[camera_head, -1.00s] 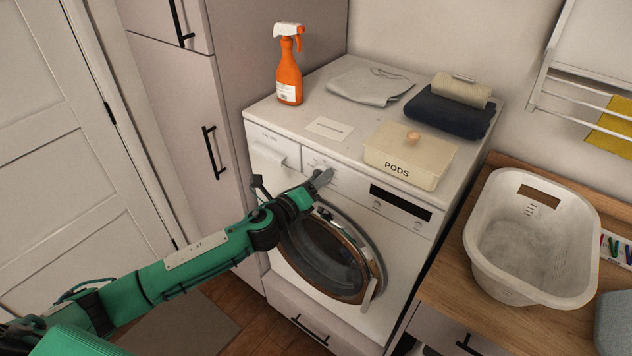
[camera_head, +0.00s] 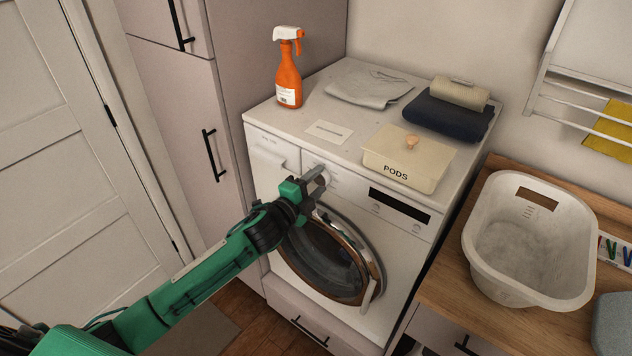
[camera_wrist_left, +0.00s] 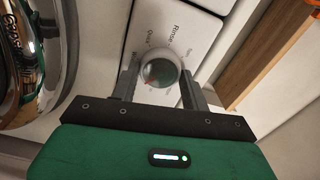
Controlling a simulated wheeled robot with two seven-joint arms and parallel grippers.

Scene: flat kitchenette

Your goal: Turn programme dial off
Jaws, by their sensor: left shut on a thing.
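The white washing machine (camera_head: 285,249) stands under the worktop items, with its control strip along the upper front. The programme dial (camera_wrist_left: 159,72) is a round knob in the left wrist view, with printed labels such as "Rinse" around it. My left gripper (camera_head: 318,178) is at the dial in the head view, and its fingers (camera_wrist_left: 160,84) lie on either side of the knob. It is shut on the dial. The fingers hide most of the dial in the head view. My right gripper is in neither view.
The round door (camera_head: 325,262) is below my left gripper and looks shut. On top stand an orange spray bottle (camera_head: 289,75), a pods box (camera_head: 405,165) and folded cloths (camera_head: 445,112). A white laundry basket (camera_head: 480,260) stands on the wooden counter at right.

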